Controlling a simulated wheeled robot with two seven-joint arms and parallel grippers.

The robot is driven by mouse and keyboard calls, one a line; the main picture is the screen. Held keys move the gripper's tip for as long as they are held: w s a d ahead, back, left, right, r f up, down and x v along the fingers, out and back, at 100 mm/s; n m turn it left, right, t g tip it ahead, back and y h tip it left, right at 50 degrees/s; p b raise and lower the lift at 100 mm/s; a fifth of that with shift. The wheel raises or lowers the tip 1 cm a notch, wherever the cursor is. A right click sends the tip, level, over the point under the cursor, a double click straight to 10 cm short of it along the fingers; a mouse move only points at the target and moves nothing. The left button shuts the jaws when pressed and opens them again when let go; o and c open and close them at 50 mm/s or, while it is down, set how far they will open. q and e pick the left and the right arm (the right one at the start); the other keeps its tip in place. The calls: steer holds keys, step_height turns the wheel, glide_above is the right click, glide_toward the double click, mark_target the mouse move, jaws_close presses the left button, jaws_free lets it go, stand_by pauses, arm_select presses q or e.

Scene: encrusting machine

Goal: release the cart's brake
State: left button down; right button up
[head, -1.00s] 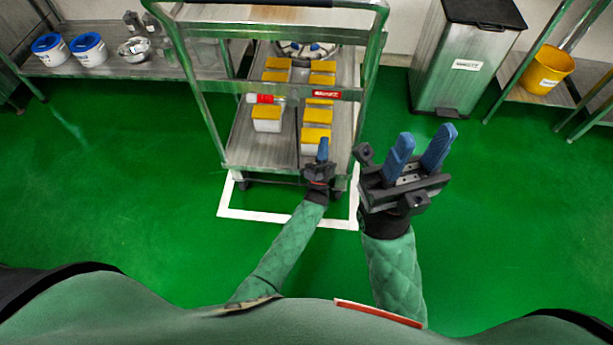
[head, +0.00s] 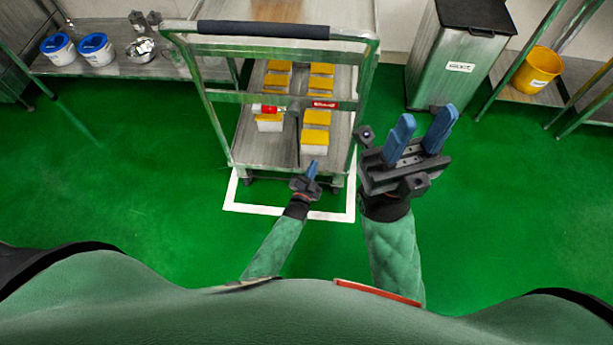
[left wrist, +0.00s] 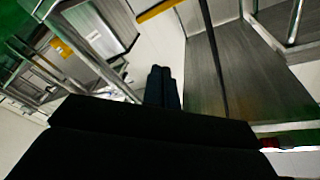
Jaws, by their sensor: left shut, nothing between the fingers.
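The metal cart (head: 240,150) stands in front of me inside a white floor outline, with several yellow-lidded tubs (head: 316,117) on its lower deck. A dark wheel (head: 336,189) shows under the near right corner; I cannot make out a brake lever. My left gripper (head: 312,168) is shut and empty at the cart's near lower edge; its fingers (left wrist: 162,85) show in the left wrist view. My right gripper (head: 425,130) is open and empty, right of the cart.
A grey bin (head: 450,75) stands right of the cart, near a shelf with a yellow bucket (head: 539,68). A shelf at the left holds white tubs (head: 97,50) and a metal bowl (head: 141,48). Green floor (head: 140,170) is clear on both sides.

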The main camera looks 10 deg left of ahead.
arm_select(q)
steer(key=s+f+g+p, duration=0.1)
steer(key=s+a+f+g+p, duration=0.1)
steer(key=s+a+f+n+g+p, duration=0.1)
steer(key=s, duration=0.1)
steer(key=shift+n, duration=0.3)
stand_by(0.6)
